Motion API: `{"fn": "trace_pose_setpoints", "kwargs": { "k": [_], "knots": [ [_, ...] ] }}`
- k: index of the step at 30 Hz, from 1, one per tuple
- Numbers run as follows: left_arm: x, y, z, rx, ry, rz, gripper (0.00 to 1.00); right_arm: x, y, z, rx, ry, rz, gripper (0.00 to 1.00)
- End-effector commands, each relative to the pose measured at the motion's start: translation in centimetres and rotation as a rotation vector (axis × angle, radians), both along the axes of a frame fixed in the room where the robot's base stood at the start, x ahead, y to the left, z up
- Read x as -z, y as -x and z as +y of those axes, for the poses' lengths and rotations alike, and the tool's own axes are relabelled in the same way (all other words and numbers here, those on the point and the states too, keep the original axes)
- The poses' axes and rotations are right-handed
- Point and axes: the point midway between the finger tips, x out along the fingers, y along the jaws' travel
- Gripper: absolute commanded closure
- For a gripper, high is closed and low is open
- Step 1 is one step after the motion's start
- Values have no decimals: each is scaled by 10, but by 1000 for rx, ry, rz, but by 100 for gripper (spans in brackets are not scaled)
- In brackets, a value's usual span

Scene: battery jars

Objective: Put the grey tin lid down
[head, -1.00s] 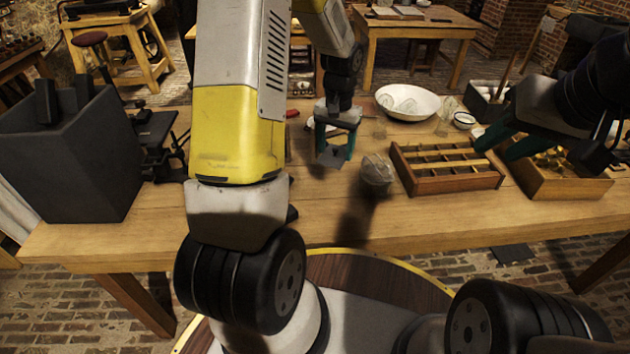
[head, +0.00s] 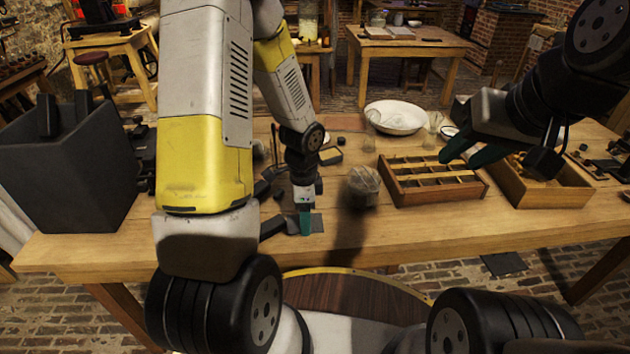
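The grey tin lid (head: 317,223) is a small flat grey plate at the table's front part, left of the glass jar (head: 362,186). My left gripper (head: 305,222) points down at the lid, its teal fingertips low against it. I see the fingers edge-on, one hiding the other, so whether they still grip the lid is unclear. The lid looks at or very near table height; contact with the wood is hard to tell. My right gripper (head: 468,155) is open and empty, its teal fingers apart above the compartment tray's right end.
The wooden compartment tray (head: 440,198) and a second wooden box (head: 545,202) with brass pieces stand at right. A white bowl (head: 396,117) is behind. Small dark pieces lie just left of the lid. A dark grey bin (head: 70,170) stands far left. The front table strip is clear.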

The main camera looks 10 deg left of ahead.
Motion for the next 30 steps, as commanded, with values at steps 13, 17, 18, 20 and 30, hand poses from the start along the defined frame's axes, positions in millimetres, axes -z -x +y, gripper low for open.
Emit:
{"fn": "trace_pose_setpoints", "kwargs": {
  "k": [13, 17, 18, 20, 30],
  "knots": [
    [10, -106, 20, -5, 1, 0, 76, 0, 0, 0, 0, 0, 0, 64],
    [11, -115, 22, -4, 1, 0, 76, 0, 0, 0, 0, 0, 0, 64],
    [11, -117, 22, -4, 1, 0, 76, 0, 0, 0, 0, 0, 0, 64],
    [12, -122, 24, -4, 1, 0, 76, 0, 0, 0, 0, 0, 0, 64],
    [47, -123, 24, -3, 0, 0, 76, 0, 0, 0, 0, 0, 0, 64]
  ]
}}
